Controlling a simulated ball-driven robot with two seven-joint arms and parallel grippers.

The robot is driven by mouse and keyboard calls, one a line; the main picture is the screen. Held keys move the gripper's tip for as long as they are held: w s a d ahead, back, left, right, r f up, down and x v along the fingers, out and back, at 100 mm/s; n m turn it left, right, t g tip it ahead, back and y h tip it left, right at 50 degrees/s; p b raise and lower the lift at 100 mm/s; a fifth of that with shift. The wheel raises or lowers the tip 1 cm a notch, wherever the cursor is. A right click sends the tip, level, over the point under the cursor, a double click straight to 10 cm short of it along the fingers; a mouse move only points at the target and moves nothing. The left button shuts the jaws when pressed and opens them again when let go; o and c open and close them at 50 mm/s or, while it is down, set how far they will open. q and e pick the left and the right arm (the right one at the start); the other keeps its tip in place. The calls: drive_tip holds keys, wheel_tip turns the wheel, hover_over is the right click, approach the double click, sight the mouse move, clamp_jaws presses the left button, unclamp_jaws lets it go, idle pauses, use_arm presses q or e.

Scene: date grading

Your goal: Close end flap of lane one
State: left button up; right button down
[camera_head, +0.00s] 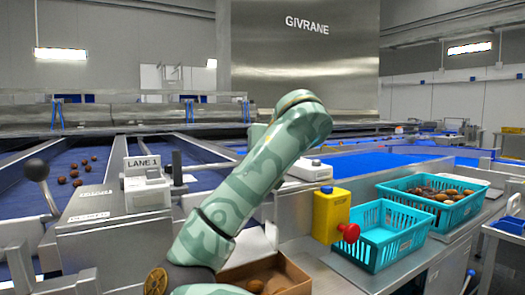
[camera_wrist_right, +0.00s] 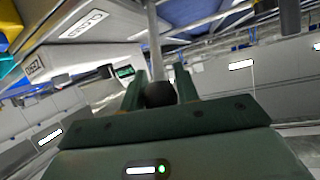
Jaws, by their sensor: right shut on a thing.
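The LANE 1 sign (camera_head: 142,163) stands on a grey metal housing (camera_head: 115,240) left of centre in the head view. A lever with a black ball knob (camera_head: 36,169) leans up at the far left, with no gripper on it. My right arm crosses the middle of the head view and its gripper is hidden there. In the right wrist view, my right gripper (camera_wrist_right: 159,90) is shut on a dark ball knob (camera_wrist_right: 158,97) at the end of a pale rod (camera_wrist_right: 153,45). A CLOSED label (camera_wrist_right: 84,24) shows at upper left. The flap itself cannot be made out. My left gripper is not in view.
Blue belts (camera_head: 115,160) run behind the housing, with several dates (camera_head: 76,173) on the left one. A yellow box (camera_head: 330,214) with a red button and two teal crates (camera_head: 375,240) stand right. A cardboard box (camera_head: 290,272) with dates sits at front.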

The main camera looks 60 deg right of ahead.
drive_tip(key=shift+s+a+r, duration=0.1)
drive_tip(key=shift+s, duration=0.1)
idle(0.3)
drive_tip(key=c, duration=1.5)
unclamp_jaws()
drive_tip(key=o, duration=0.4)
drive_tip(key=shift+s+a+r, duration=0.1)
drive_tip(key=shift+s+r, duration=0.05)
drive_tip(key=shift+s, duration=0.05)
drive_tip(key=shift+w, duration=0.15)
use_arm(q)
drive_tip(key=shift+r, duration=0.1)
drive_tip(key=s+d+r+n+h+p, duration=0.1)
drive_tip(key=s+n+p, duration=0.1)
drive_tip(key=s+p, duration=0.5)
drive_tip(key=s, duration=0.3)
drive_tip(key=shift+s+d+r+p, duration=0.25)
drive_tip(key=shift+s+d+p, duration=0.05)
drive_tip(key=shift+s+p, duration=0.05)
use_arm(e)
drive_tip(key=v, duration=1.6)
